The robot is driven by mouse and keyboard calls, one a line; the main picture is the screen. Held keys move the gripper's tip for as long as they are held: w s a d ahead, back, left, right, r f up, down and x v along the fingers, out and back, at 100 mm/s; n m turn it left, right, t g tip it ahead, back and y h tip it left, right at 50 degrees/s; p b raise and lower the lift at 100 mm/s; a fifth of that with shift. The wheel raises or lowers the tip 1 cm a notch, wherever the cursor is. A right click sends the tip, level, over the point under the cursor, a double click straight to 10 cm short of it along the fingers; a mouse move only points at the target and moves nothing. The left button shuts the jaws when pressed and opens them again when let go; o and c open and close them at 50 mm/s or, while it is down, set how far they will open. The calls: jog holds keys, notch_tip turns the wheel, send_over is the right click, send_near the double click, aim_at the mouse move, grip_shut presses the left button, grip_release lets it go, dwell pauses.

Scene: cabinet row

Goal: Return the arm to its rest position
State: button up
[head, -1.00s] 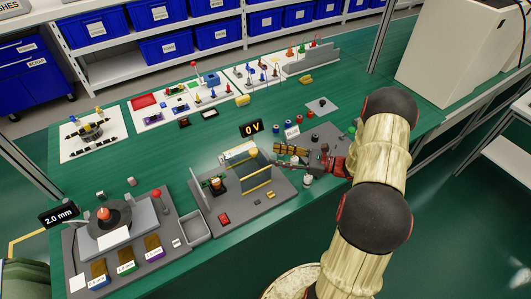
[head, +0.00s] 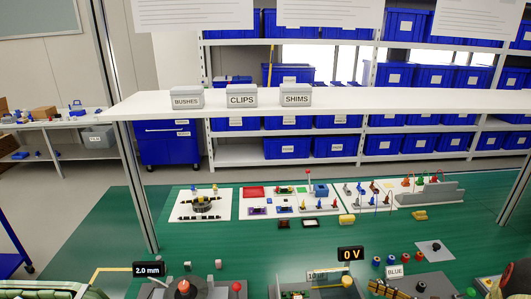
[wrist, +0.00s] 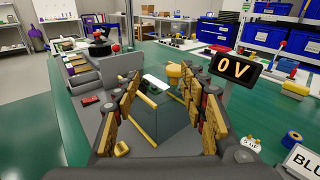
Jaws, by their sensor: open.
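My gripper shows in the wrist view (wrist: 165,105) with its two wood-coloured finger pads well apart on either side. Nothing is held between them. In the head view, part of my gripper (head: 385,289) shows at the bottom edge, right of the 0 V display (head: 350,254). Most of my arm is below that picture, so its full pose is hidden.
The green bench (head: 225,250) holds white part boards (head: 205,216), a 2.0 mm display (head: 149,269) and several spools. A white shelf (head: 380,100) with labelled bins crosses above it. An upright post (head: 128,190) stands at the left. Bare green surface shows between the boards and fixtures.

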jog(key=s+a+r+n+g+h, duration=0.2)
jog(key=s+a+r+n+g, duration=0.3)
jog(key=a, duration=0.4)
jog(key=s+a+r+n+g+h, duration=0.1)
jog(key=s+a+r+n+g, duration=0.25)
jog(key=a+r+n, duration=0.35)
jog(key=s+a+r+n+t+h, duration=0.3)
jog(key=s+r+n+h, duration=0.7)
jog(key=s+n, duration=0.3)
